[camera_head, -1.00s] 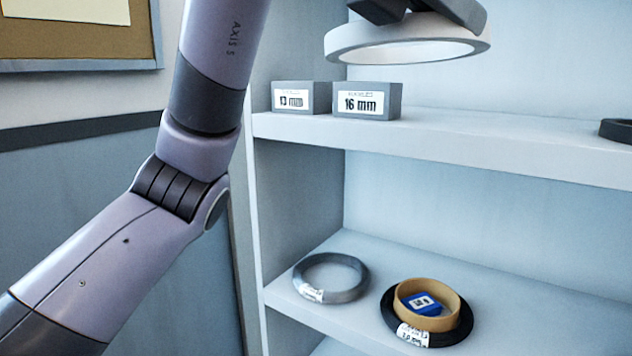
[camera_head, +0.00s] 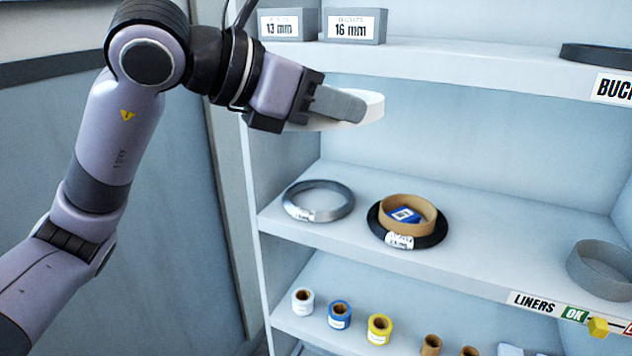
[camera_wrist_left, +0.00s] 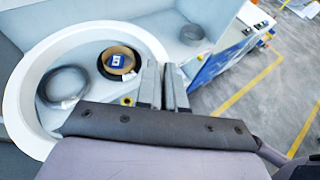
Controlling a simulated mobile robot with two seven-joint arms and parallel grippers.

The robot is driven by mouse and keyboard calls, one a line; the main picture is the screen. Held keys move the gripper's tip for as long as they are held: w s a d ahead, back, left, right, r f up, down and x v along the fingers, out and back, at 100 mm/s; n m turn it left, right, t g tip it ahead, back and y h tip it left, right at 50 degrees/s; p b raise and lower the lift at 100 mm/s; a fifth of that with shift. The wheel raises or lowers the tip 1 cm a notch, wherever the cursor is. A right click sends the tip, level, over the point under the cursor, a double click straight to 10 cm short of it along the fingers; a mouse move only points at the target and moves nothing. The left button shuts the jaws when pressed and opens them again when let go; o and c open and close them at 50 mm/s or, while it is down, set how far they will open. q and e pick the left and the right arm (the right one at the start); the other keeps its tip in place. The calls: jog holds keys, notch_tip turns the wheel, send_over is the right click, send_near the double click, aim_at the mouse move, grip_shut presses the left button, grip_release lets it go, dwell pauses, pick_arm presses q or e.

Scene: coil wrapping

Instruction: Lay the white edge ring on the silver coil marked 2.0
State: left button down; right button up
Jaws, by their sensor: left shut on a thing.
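The white edge ring (camera_head: 372,106) is in my left gripper (camera_head: 335,105), which is shut on its rim and holds it roughly level above the middle shelf. The ring also shows large in the left wrist view (camera_wrist_left: 22,97). The silver coil (camera_head: 318,201) lies flat at the left end of the middle shelf, below the ring and apart from it. Its white label is too small to read. In the left wrist view the coil (camera_wrist_left: 64,84) shows through the ring's opening. My right gripper is not in view.
A black coil (camera_head: 408,241) with a tan ring (camera_head: 407,212) and a blue labelled item (camera_head: 404,215) sits right of the silver coil. A grey ring (camera_head: 600,268) lies further right. Small rolls (camera_head: 340,314) stand below. Boxes (camera_head: 353,26) marked 13 mm and 16 mm stand above.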

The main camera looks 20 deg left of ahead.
pick_arm(q)
jog(key=s+a+f+m+g+h, duration=0.1)
jog(key=a+f, duration=0.2)
jog(key=f, duration=1)
jog(key=s+a+f+m+g+h, duration=0.1)
jog(key=s+a+f+m, duration=0.1)
jog(key=f, duration=1.2)
jog(key=shift+s+a+f+h, duration=0.2)
jog(key=shift+s+a+h, duration=0.1)
jog(key=shift+a, duration=0.15)
jog(key=shift+a, duration=0.1)
